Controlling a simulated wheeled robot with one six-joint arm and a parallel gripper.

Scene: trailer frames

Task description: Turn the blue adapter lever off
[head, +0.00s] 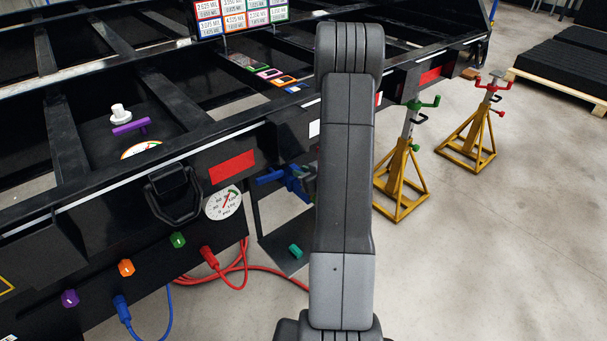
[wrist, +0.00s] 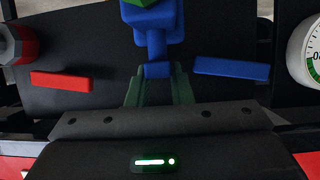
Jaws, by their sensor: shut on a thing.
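The blue adapter (head: 292,180) sits on the side of the black trailer frame, partly hidden behind my arm in the head view. A blue bar-shaped lever (head: 269,178) sticks out to its left. In the wrist view, the dark green fingers of my gripper (wrist: 159,92) are shut on a narrow blue part of the blue adapter (wrist: 156,35). A blue bar (wrist: 232,68) lies to the right of the fingers, apart from them. Whether it joins the held part is hidden. The fingers do not show clearly in the head view.
A red bar (wrist: 61,81) lies left of the fingers, and a white gauge (wrist: 307,50) is at the right edge. The head view shows a gauge (head: 224,204), green, orange and purple knobs, red and blue hoses, and yellow stands (head: 402,180).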

